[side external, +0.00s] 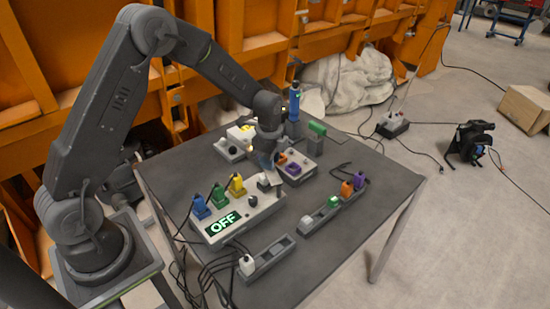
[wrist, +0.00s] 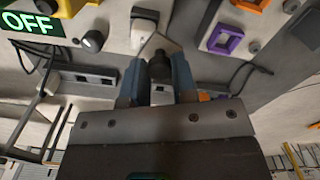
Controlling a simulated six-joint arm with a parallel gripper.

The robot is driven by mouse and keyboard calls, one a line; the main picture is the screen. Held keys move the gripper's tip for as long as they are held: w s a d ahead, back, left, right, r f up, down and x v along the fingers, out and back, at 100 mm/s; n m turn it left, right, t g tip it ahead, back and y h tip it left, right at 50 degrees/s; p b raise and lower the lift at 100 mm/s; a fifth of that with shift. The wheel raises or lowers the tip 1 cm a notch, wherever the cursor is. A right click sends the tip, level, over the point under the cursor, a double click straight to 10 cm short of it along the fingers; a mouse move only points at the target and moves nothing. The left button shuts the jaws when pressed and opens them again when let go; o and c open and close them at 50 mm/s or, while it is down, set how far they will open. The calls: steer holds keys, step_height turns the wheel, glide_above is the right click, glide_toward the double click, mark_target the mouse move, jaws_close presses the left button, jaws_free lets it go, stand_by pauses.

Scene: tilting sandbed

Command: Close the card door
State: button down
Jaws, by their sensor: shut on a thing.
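The grey control box (side external: 270,206) with a lit "OFF" display (side external: 223,222) stands on the table, and the display also shows in the wrist view (wrist: 32,23). My gripper (side external: 268,182) is low at the right end of this box. In the wrist view my gripper (wrist: 159,80) has its fingers on either side of a small dark piece (wrist: 160,66), shut on it. A pale flat plate (wrist: 160,45) lies just beyond the fingertips; I cannot tell whether it is the card door. The arm and fingers hide part of that end in the side view.
Blue (side external: 200,206), green (side external: 219,195) and yellow (side external: 237,185) plugs stand on the box. A box with a purple square (side external: 293,168) is behind. Slotted strips (side external: 333,210) (side external: 268,258) with plugs lie in front. Cables trail over the table. The right table corner is clear.

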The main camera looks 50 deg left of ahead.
steer(key=shift+s+a+n, duration=0.1)
steer(key=shift+s+n, duration=0.45)
steer(key=shift+n, duration=0.55)
steer(key=shift+s+n, duration=0.5)
steer(key=shift+n, duration=0.6)
steer(key=c, duration=0.9)
jaws_free()
step_height(320, 180, up, 14)
steer(key=shift+f, duration=0.1)
